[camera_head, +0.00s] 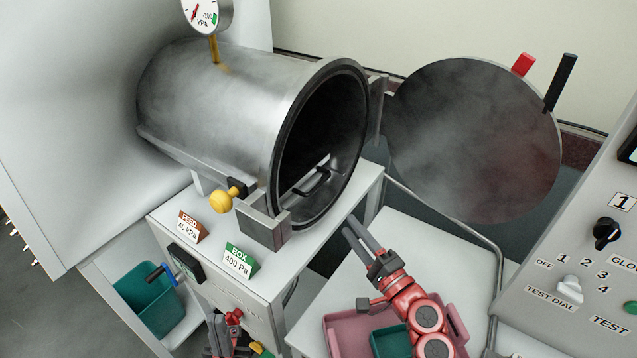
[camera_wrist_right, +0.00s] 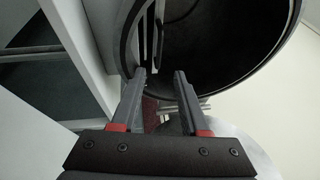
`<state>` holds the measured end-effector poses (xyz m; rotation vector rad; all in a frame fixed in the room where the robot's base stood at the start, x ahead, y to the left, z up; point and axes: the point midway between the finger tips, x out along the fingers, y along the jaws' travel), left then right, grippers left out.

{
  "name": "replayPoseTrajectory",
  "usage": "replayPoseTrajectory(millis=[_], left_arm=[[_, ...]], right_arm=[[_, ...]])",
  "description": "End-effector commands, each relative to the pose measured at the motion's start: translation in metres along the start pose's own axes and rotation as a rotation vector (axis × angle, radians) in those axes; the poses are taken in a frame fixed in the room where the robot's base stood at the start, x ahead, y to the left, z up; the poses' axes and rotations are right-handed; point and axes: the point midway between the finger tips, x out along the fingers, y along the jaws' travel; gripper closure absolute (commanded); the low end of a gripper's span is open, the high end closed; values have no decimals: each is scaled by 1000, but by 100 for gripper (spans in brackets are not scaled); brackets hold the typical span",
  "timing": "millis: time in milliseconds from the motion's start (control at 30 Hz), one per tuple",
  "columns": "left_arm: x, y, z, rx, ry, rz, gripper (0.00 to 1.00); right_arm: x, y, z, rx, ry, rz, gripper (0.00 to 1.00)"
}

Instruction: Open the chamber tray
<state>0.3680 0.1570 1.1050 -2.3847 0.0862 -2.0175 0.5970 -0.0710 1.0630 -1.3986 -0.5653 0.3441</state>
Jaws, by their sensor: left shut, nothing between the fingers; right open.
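The metal chamber (camera_head: 215,95) lies on its side with its round mouth open to the right. Inside, low in the mouth, the chamber tray (camera_head: 300,190) shows as a pale edge with a black bar handle (camera_head: 318,181). A dark upright bar, apparently this handle, shows in the right wrist view (camera_wrist_right: 159,30). My right gripper (camera_head: 352,230) is open and empty, just outside and below the mouth, apart from the handle; its fingers (camera_wrist_right: 160,80) point towards the opening. My left gripper (camera_head: 222,325) is shut and empty at the bottom edge, low in front of the bench and partly cut off.
The round chamber door (camera_head: 470,140) stands swung open on the right. A yellow knob (camera_head: 222,201) and the FEED (camera_head: 190,227) and BOX (camera_head: 238,260) signs are on the bench. A pink tray (camera_head: 345,330) lies under my right arm. A control panel (camera_head: 570,240) bounds the right.

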Motion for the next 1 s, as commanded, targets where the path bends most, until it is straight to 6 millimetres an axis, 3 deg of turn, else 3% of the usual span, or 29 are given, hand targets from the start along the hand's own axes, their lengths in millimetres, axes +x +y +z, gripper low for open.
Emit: replayPoseTrajectory(millis=[200,500,700,1000], left_arm=[[22,-1,-4,0,0,0,100],[39,-2,-7,0,0,0,100],[43,-2,-7,0,0,0,100],[44,-2,-7,0,0,0,100]], right_arm=[[54,-4,2,0,-6,2,55],[114,-2,0,-1,-1,2,55],[138,0,0,0,0,1,55],[147,1,-1,-1,3,1,55]])
